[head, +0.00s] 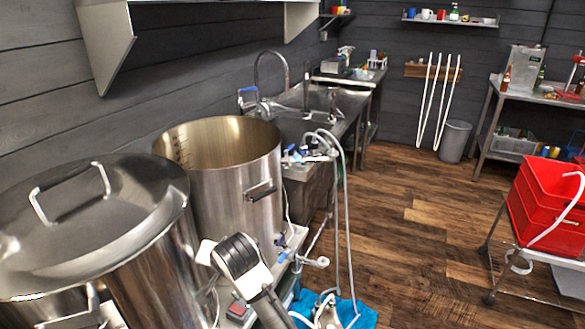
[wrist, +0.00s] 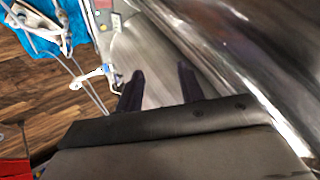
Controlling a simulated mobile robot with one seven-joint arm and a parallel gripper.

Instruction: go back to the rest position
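My gripper (wrist: 161,78) shows in the wrist view with its two dark fingers apart. Nothing is held between them; a pale grey metallic surface shows behind the gap. In the head view my arm reaches up from the bottom, just in front of the steel pots, and its fingers cannot be made out there. The open steel pot (head: 232,190) stands behind my arm. The lidded steel pot (head: 130,240) is at the left, close to the arm. In the wrist view a large shiny metal wall (wrist: 240,75) runs close along the right of the fingers.
A blue cloth (head: 352,312) with hoses lies on the floor right of my arm; it also shows in the wrist view (wrist: 38,27). A steel sink (head: 310,100) stands behind the pots. Red crates (head: 535,205) sit on a trolley at the right. The wooden floor between is clear.

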